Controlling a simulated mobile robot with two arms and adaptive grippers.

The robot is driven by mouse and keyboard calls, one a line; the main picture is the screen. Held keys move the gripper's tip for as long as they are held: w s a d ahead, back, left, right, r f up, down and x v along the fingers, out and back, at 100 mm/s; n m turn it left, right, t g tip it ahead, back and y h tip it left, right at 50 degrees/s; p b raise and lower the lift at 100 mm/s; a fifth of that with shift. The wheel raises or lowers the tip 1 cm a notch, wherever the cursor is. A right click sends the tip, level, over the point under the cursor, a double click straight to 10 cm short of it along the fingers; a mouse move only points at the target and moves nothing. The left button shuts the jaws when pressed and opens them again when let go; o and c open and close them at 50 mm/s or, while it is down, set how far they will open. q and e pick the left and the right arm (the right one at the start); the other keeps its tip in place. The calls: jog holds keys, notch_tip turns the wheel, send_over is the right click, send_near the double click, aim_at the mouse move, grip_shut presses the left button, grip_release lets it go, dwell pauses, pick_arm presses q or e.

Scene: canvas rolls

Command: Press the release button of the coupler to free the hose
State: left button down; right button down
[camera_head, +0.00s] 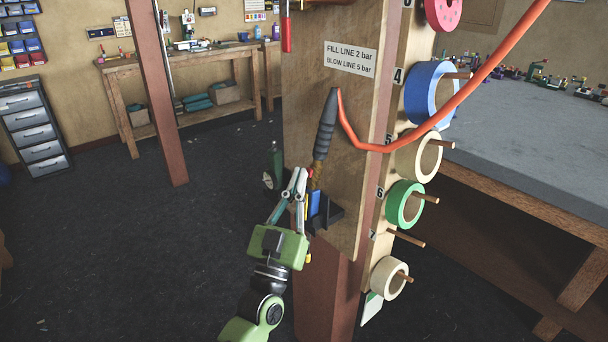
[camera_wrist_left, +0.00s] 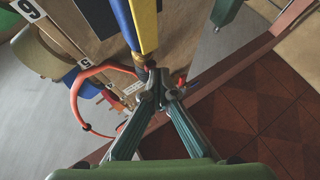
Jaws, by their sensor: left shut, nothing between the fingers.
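The orange hose (camera_head: 480,82) loops down from the upper right and up into a black ribbed sleeve (camera_head: 325,125) in front of the wooden board. Below the sleeve is the brass-coloured coupler (camera_head: 316,178), above a blue part (camera_head: 314,201) and a black bracket (camera_head: 328,214). My left gripper (camera_head: 299,173) is shut and empty, its tips close beside the coupler on its left; contact cannot be told. In the left wrist view, the shut tips (camera_wrist_left: 158,82) lie at the end of a blue-and-yellow part (camera_wrist_left: 138,25) and cover much of the coupler. The release button cannot be made out clearly.
Pegs with tape rolls, such as a blue roll (camera_head: 418,92) and a green roll (camera_head: 393,204), stick out right of the board. A grey-topped table (camera_head: 530,140) stands at the right. The floor at the left is open.

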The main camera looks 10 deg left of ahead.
pick_arm(q)
jog(key=shift+s+a+p, duration=0.4)
jog(key=shift+s+a, duration=0.3)
jog(key=shift+s, duration=0.15)
jog(key=shift+s, duration=0.1)
jog(key=s+a, duration=0.1)
jog(key=s, duration=0.1)
jog(key=s+a+p, duration=0.1)
jog(key=a, duration=0.1)
jog(key=shift+s+p, duration=0.3)
jog(key=shift+s, duration=0.1)
